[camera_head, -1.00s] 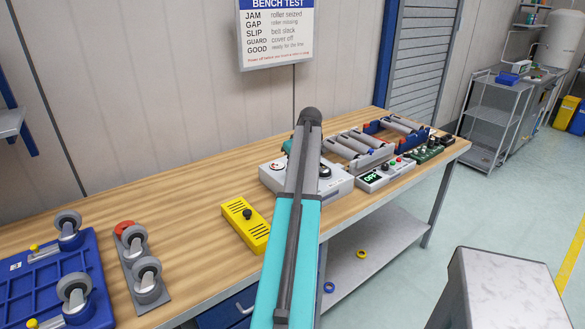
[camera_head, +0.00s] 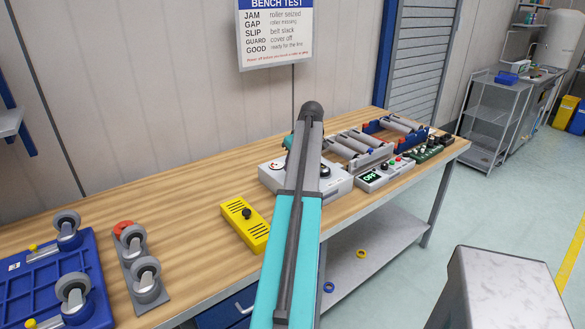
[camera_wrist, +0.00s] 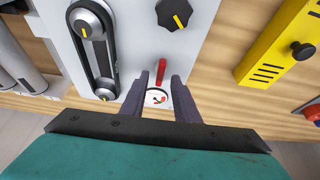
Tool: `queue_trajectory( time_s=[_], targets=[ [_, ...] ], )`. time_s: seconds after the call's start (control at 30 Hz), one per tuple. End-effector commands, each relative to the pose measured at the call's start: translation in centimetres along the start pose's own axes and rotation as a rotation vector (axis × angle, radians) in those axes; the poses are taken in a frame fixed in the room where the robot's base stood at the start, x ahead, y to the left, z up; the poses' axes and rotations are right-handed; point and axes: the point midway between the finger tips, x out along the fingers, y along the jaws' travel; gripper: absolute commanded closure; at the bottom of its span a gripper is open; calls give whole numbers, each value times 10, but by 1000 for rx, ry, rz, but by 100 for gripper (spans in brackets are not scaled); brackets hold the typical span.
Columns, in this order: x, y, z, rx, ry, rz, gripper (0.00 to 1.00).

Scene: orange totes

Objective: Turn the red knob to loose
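The red knob (camera_wrist: 161,76) is a narrow red bar on the pale grey panel (camera_wrist: 137,35), seen in the wrist view. A small round gauge (camera_wrist: 157,97) with a red needle lies just below it. My gripper (camera_wrist: 160,77) is open, with one finger on each side of the red knob and small gaps visible. I cannot tell how far the fingertips are from the panel. In the head view, the grey unit (camera_head: 342,184) stands on the bench, and my arm hides its middle, the gripper and the red knob.
Left of the fingers in the wrist view is a black belt on two pulleys (camera_wrist: 90,25). A black knob (camera_wrist: 174,13) with a yellow mark sits above. A yellow box (camera_wrist: 270,48) with a black knob stands right. In the head view, casters (camera_head: 146,278) lie on the left of the bench.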

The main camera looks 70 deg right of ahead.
Motion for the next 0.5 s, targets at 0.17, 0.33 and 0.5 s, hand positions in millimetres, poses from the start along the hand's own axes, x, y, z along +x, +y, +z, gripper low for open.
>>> queue_trajectory(
  time_s=[0.17, 0.33, 0.5],
  targets=[
    [-22, 1, 1, 1, 1, 2, 72],
    [-44, 1, 1, 0, 1, 2, 72],
    [-67, 1, 1, 0, 0, 2, 72]
  ],
)
